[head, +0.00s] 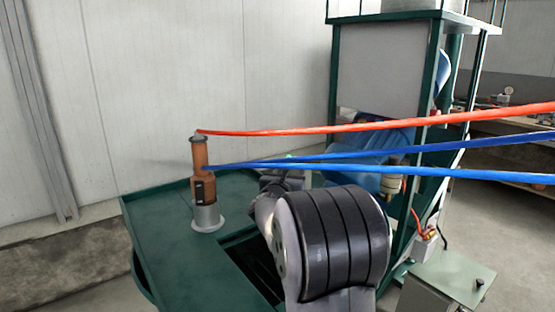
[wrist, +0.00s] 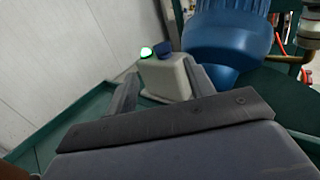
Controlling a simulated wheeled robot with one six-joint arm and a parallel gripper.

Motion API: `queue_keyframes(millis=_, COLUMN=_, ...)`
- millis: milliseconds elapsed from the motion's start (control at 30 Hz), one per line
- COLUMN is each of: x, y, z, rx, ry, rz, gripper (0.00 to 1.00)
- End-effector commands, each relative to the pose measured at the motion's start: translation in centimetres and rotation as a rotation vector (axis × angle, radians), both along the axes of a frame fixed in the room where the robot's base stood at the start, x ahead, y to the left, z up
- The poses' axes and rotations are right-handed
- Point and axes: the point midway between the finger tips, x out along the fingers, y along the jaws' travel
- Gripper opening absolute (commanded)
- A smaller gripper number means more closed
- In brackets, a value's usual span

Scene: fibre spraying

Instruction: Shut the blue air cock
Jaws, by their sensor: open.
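I cannot make out the blue air cock for certain in either view. In the wrist view a small dark blue knob (wrist: 163,47) sits on top of a pale box (wrist: 166,80), beside a lit green button (wrist: 146,52). My gripper (wrist: 164,77) is open and empty, its two fingers pointing towards the box, which shows between them. I cannot tell whether they touch it. In the head view my gripper (head: 275,180) is mostly hidden behind my dark wrist.
A large blue ribbed body (wrist: 226,40) stands right of the box. In the head view an orange-brown cylinder (head: 202,187) stands on the green table (head: 160,229). A red hose (head: 400,123) and blue hoses (head: 420,150) cross above my arm. A green frame (head: 332,80) rises behind.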

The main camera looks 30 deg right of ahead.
Motion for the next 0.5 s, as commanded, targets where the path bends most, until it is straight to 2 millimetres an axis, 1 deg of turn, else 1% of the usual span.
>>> queue_keyframes(millis=167, x=1.7, y=-1.8, z=0.1, rx=0.001, ry=0.002, rz=-0.002, gripper=0.51)
queue_keyframes(millis=400, x=4.7, y=-4.7, z=0.2, rx=0.000, ry=0.001, rz=-0.001, gripper=0.51)
queue_keyframes(millis=500, x=5.8, y=-5.7, z=0.2, rx=0.001, ry=0.001, rz=-0.001, gripper=0.51)
